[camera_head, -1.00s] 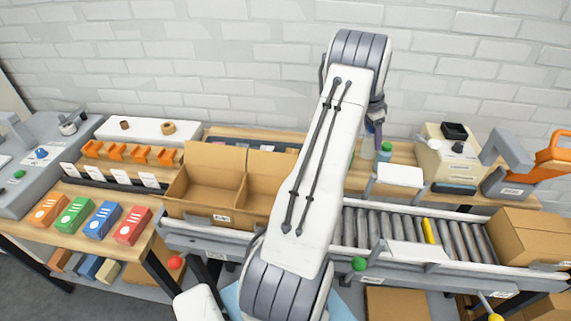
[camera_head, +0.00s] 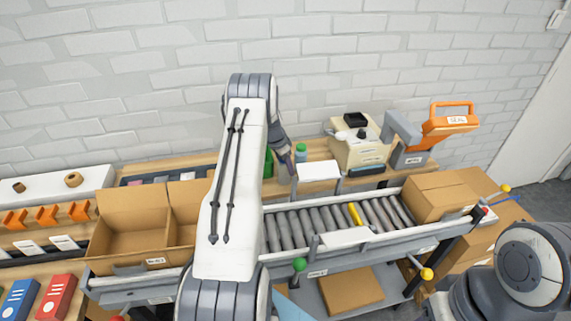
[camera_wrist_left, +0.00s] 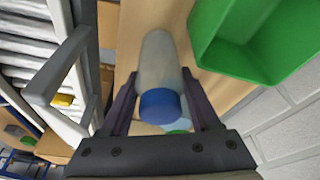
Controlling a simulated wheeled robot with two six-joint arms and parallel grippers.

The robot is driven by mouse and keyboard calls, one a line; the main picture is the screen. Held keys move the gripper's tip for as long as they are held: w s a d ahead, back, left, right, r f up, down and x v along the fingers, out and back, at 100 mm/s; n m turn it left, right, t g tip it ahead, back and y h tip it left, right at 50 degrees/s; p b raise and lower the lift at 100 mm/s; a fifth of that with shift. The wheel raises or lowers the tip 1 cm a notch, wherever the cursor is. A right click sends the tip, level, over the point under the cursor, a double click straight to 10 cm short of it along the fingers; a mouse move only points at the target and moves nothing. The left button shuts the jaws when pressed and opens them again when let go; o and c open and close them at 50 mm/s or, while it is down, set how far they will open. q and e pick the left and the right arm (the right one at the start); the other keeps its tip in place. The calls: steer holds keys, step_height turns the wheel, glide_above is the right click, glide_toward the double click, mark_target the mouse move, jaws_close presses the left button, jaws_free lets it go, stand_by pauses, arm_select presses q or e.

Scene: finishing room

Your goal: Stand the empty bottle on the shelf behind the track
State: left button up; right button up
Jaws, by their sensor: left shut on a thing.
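My left gripper (camera_head: 285,150) reaches over the roller track (camera_head: 300,231) to the wooden shelf (camera_head: 376,182) behind it. In the left wrist view, its two dark fingers (camera_wrist_left: 163,108) are shut on a pale, translucent bottle (camera_wrist_left: 158,62) with a blue cap (camera_wrist_left: 160,104). In the head view, the held bottle is largely hidden by my arm and gripper. I cannot tell whether its base touches the shelf. My right gripper is out of view; only a right arm link shows at the lower right.
A green bin (camera_wrist_left: 240,38) is close beside the held bottle. A green-capped bottle (camera_head: 301,152) stands just right of the gripper. A white panel (camera_head: 318,170), a beige machine (camera_head: 354,148) and an orange-handled device (camera_head: 450,122) are further right. An open carton (camera_head: 130,225) sits at left.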

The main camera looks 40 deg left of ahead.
arm_select(q)
steer(key=shift+f, duration=0.15)
steer(key=o, duration=1.3)
steer(key=shift+o, duration=0.2)
